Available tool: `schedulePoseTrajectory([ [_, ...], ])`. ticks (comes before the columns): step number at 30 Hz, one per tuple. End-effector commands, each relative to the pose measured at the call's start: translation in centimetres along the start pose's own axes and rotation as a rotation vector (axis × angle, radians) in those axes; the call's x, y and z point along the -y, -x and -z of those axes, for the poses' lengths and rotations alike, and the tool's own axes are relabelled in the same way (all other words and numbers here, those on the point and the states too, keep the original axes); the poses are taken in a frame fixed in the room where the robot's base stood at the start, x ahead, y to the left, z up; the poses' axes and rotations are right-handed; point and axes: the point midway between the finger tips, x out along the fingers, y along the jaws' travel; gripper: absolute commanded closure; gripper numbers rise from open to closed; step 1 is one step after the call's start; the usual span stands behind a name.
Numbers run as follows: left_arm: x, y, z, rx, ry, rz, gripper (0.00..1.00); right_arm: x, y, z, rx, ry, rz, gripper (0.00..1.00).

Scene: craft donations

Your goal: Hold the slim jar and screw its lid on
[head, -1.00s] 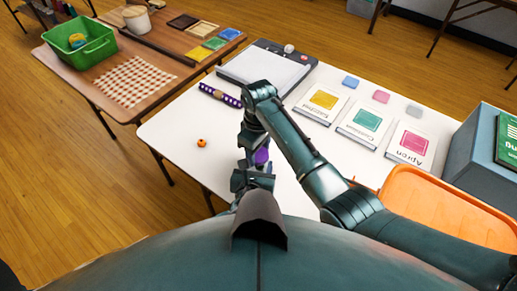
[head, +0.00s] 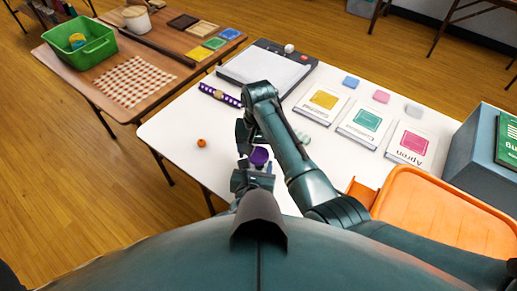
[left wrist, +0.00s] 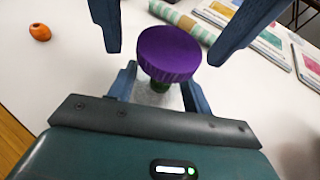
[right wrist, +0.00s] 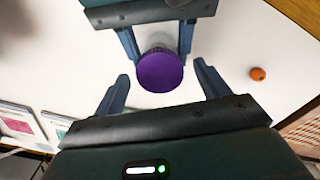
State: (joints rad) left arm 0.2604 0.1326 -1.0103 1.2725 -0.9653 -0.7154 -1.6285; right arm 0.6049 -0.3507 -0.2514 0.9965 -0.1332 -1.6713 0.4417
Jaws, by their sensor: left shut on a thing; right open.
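The slim jar (left wrist: 152,97), pale and mostly hidden, stands below a round purple lid (left wrist: 170,54) in the left wrist view. The lid sits over its mouth; I cannot tell how tightly. The lid also shows in the head view (head: 259,156) and the right wrist view (right wrist: 160,71). My left gripper (left wrist: 160,92) is shut on the jar below the lid; it also shows at the top of the right wrist view (right wrist: 157,45). My right gripper (right wrist: 162,88) is open, its fingers apart on either side of the lid's near side, not touching it in view.
An orange bead (head: 201,143) lies on the white table left of the jar. A pale green patterned roll (left wrist: 185,20) lies close behind the lid. A purple patterned strip (head: 220,95) is farther back. An orange tray (head: 450,215) stands at the right.

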Motion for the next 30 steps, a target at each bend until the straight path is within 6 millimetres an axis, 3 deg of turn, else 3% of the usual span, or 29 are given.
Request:
schedulePoseTrajectory([
  [8,0.0,0.0,0.0,-0.001,0.0,0.0,1.0,0.0,0.2,0.0,-0.001,0.001,0.0,0.24],
  [21,0.0,0.0,0.1,-0.001,0.0,0.0,1.0,0.0,6.5,0.1,-0.003,0.001,0.001,0.24],
  [30,0.0,0.0,0.0,-0.001,0.0,0.0,1.0,0.0,7.5,0.0,0.0,0.001,0.0,0.24],
])
